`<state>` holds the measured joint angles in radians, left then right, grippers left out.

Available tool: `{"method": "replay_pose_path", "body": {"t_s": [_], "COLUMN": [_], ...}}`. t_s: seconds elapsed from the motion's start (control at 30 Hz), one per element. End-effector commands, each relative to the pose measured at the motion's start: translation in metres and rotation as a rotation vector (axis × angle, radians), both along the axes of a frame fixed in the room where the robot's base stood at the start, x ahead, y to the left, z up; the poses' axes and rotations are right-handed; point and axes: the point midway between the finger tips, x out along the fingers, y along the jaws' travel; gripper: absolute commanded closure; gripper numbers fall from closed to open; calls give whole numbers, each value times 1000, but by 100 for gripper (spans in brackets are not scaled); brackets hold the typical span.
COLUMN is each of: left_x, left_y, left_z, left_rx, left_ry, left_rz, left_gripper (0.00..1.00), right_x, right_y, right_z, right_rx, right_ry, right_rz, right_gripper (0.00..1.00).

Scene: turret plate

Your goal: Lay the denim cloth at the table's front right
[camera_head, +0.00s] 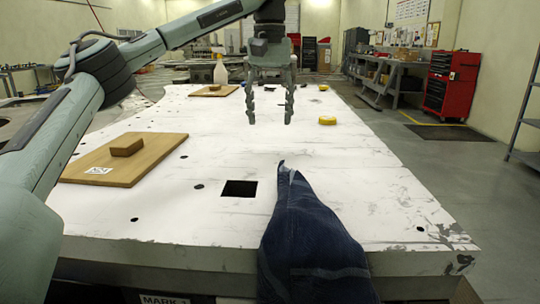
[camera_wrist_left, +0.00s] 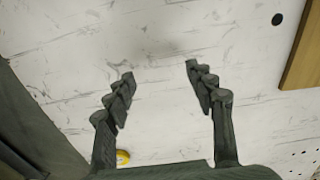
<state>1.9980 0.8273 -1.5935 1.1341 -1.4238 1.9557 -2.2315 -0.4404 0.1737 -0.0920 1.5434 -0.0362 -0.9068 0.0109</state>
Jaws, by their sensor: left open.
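The dark blue denim cloth (camera_head: 312,245) is bunched at the table's front edge, right of centre in the head view. Its narrow tip points away from me over the white table top (camera_head: 350,175), and its wide part runs out of the picture at the bottom. My left gripper (camera_head: 270,120) hangs above the table, beyond the cloth and apart from it. In the left wrist view it (camera_wrist_left: 158,72) is open and empty, fingers spread over bare table. My right gripper does not show.
A square hole (camera_head: 239,189) lies left of the cloth's tip. A wooden board (camera_head: 95,167) with a small block (camera_head: 127,146) lies at the left. The front right of the table is clear.

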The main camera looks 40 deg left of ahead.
Motion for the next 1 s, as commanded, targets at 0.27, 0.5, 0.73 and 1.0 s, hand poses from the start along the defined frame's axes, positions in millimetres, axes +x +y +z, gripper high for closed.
{"method": "replay_pose_path", "body": {"t_s": [0.27, 0.5, 0.73, 1.0], "left_x": [0, 0, 0, 0], "left_y": [-1, -1, 0, 0], "left_z": [61, 97, 111, 112], "left_rx": [3, 2, 0, 0], "left_ry": [-6, 1, -1, -1], "left_rz": [2, 0, -1, 0], "left_gripper": [45, 45, 45, 45], "right_x": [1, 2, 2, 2], "right_y": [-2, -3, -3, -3], "right_z": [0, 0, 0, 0], "right_rx": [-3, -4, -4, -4], "right_ry": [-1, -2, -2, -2], "right_rz": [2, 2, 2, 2], "right_gripper": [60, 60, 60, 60]}}
